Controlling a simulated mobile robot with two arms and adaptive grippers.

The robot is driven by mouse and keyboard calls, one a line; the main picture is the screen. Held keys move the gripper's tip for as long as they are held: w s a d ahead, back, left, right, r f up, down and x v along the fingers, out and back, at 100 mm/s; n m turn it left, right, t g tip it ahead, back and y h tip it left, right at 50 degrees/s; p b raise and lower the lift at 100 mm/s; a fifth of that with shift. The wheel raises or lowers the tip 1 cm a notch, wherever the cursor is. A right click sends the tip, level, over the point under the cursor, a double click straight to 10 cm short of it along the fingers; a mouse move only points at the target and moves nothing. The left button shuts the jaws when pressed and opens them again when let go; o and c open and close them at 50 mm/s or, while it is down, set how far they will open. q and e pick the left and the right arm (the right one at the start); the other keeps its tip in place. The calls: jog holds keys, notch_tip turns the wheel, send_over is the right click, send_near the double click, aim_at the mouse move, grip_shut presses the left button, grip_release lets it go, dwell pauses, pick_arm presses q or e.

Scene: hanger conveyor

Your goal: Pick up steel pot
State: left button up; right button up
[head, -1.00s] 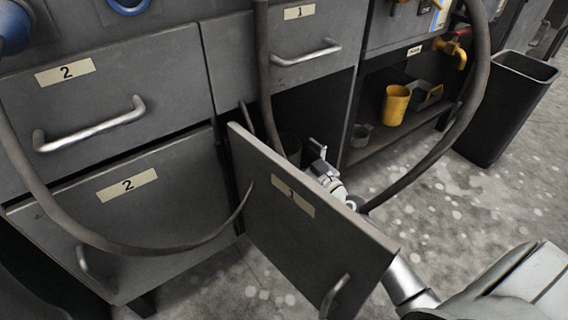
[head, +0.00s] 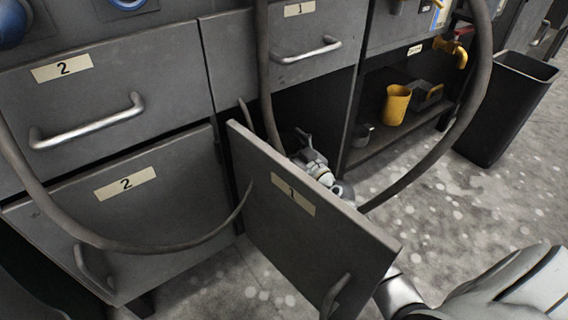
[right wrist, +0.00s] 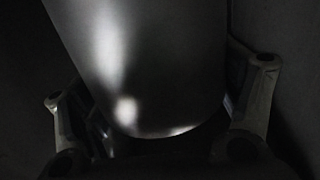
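A smooth, shiny metal cylinder, which looks like the steel pot (right wrist: 145,65), fills the middle of the right wrist view. My right gripper (right wrist: 165,110) has its fingers spread wide, one on each side of the pot; I cannot tell whether they touch it. In the head view my right gripper (head: 306,148) reaches behind the open door 1 (head: 310,225) into the dark lower cabinet. The pot is hidden there behind the gripper and in shadow. My left gripper is not in view.
A dark hose (head: 266,80) hangs in front of the cabinet opening, and another hose (head: 470,110) loops at right. An open shelf holds a yellow cup (head: 396,104) and a small grey cup (head: 361,134). A black bin (head: 505,110) stands at right.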

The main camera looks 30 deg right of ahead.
jog(key=c, duration=0.7)
jog(key=shift+r, duration=0.1)
jog(key=shift+r, duration=0.1)
